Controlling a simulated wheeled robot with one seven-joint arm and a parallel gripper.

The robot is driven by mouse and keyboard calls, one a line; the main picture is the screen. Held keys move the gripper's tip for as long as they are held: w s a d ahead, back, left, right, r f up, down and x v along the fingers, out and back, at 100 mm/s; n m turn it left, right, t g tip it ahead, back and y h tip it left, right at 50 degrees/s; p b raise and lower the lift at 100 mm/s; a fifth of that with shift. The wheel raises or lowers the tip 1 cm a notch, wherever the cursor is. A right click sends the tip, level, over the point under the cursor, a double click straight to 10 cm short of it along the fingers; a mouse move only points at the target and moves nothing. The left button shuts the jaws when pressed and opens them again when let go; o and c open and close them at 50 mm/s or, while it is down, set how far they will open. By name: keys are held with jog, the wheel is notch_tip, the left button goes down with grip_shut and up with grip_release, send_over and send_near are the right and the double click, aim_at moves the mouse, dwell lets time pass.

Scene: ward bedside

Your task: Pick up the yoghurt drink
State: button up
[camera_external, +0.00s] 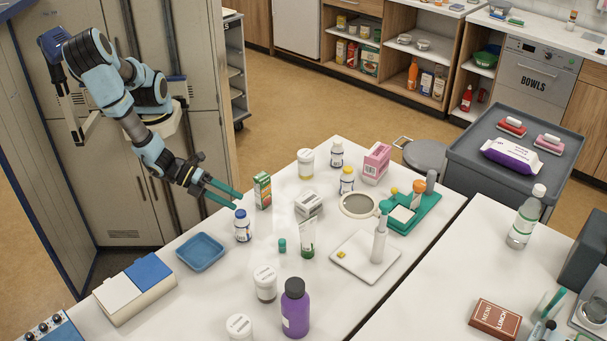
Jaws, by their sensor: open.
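No label is readable enough to tell for certain which item is the yoghurt drink.
A blue tray (201,252), green tube (308,239), white box (309,204), white-lidded jars (265,284) and a purple bottle (295,310) crowd the table. A round mirror (358,204), green organiser (425,214) and pink box (376,164) stand farther right.

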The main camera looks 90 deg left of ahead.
aim_at(245, 215)
jog(key=s+f+m+t+b, duration=0.1)
jog(key=m, duration=0.2)
jog(key=s+m+t+h+b, duration=0.1)
jog(key=m, duration=0.3)
jog(key=s+d+f+m+t+h+b, duration=0.1)
jog(key=m, duration=0.2)
jog(key=shift+s+f+m, duration=0.2)
jog(key=shift+f+m, duration=0.1)
jog(key=shift+f, duration=0.05)
jog(key=m, duration=0.1)
jog(key=m+b, duration=0.1)
jog(key=shift+s+m+t+h, duration=0.2)
jog(key=shift+m+t+h, duration=0.1)
jog(key=shift+t+h, duration=0.1)
jog(key=w+d+m+p, duration=0.1)
jog(key=w, duration=0.1)
jog(key=w+d+m+p, duration=0.1)
jog(key=w, duration=0.2)
jog(key=w+d+m+h+p, duration=0.1)
jog(key=w, duration=0.2)
jog(key=shift+w+d+r+t+p, duration=0.2)
jog(key=shift+w+r+t+p, duration=0.05)
jog(key=shift+r+t+p, duration=0.1)
jog(key=shift+w+d+f+m, duration=0.2)
jog(key=shift+w+d+m, duration=0.1)
jog(key=shift+w, duration=0.25)
jog(key=shift+c, duration=0.4)
